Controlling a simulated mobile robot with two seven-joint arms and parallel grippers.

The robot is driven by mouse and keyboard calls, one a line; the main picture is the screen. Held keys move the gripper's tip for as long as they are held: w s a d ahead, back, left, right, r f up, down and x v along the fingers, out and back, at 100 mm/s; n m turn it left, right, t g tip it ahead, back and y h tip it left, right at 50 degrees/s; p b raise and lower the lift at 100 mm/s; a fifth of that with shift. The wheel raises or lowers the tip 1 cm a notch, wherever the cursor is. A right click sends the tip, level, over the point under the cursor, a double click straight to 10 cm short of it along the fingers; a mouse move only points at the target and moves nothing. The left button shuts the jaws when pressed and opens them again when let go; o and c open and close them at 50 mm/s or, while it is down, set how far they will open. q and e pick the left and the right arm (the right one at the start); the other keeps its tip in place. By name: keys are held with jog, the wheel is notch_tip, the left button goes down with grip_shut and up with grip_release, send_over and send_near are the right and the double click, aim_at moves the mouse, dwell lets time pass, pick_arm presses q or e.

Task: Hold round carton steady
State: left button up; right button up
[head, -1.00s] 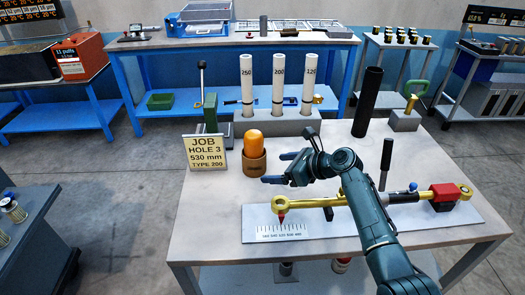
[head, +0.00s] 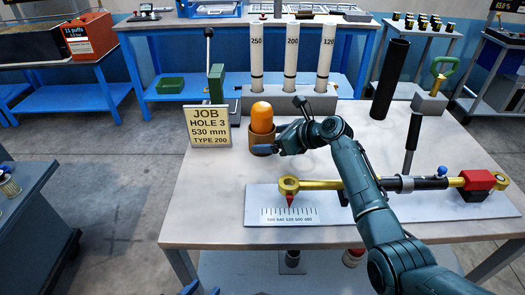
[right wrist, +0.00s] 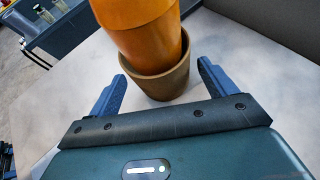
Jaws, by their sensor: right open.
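The round carton (head: 258,142) looks like a brown, open-topped cup and stands upright on the table. An orange rounded piece (head: 262,117) stands in it and rises above its rim. My right gripper (head: 272,144) is low at the carton's right side and open. In the right wrist view the carton (right wrist: 158,78) sits between the two blue fingers of my right gripper (right wrist: 161,72), with a gap at each side. The carton's lower front is partly hidden by a finger in the head view.
A job sign (head: 208,126) stands left of the carton. A rack (head: 300,102) with white tubes (head: 291,55) is behind it. A metal plate (head: 340,215) bearing a scale and a gold-ended tool lies in front, under my right forearm. A black tube (head: 390,80) stands behind right.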

jog(key=shift+b+x, duration=0.5)
jog(key=shift+x, duration=0.75)
jog(key=shift+r, duration=0.1)
jog(key=shift+c, duration=0.4)
jog(key=c, duration=0.6)
jog(key=shift+o, duration=0.2)
jog(key=c, duration=0.9)
